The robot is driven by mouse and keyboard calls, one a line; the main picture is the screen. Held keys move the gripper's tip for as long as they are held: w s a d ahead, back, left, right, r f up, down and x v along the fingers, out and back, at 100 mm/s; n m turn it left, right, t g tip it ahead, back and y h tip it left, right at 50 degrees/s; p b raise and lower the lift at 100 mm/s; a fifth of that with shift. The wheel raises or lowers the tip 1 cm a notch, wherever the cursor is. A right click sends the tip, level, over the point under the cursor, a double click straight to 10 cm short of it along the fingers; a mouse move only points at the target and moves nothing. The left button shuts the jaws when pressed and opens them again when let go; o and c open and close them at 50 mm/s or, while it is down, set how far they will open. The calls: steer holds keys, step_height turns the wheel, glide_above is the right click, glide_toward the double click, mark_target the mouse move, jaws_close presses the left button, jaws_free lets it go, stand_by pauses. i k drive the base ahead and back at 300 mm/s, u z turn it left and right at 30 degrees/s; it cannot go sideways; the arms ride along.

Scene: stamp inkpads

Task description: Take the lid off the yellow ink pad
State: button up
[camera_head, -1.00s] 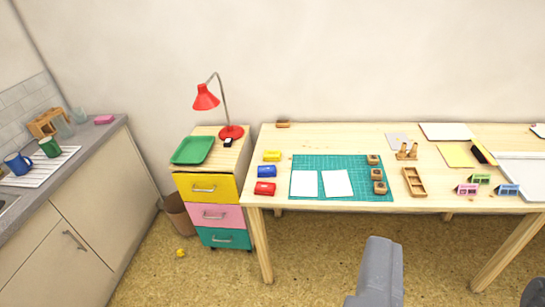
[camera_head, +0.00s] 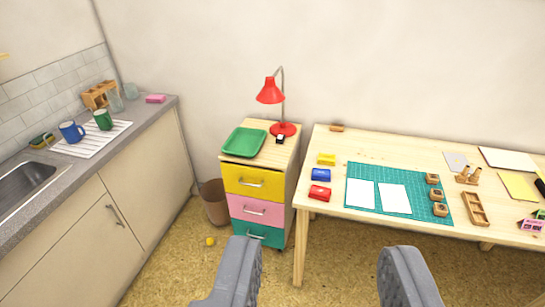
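The yellow ink pad (camera_head: 326,159) is a small yellow box at the left end of the wooden table, the farthest back in a short column. Its lid appears to be on, but it is small in the view. A blue ink pad (camera_head: 320,175) and a red ink pad (camera_head: 319,193) lie in front of it. My gripper (camera_head: 318,282) is open and empty, its two grey fingers wide apart at the bottom of the view. It is well short of the table.
The wooden table (camera_head: 330,211) holds a green cutting mat (camera_head: 424,212) with paper and stamps. Left of it stands a drawer unit (camera_head: 257,207) with a green tray (camera_head: 244,142) and red lamp (camera_head: 270,92). A bin (camera_head: 215,203) and kitchen counter (camera_head: 150,113) are further left.

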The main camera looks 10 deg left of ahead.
mark_target(326, 158)
steer(key=u, duration=1.05)
steer(key=i, duration=2.85)
steer(key=z, duration=2.95)
steer(key=i, duration=1)
steer(key=z, duration=0.05)
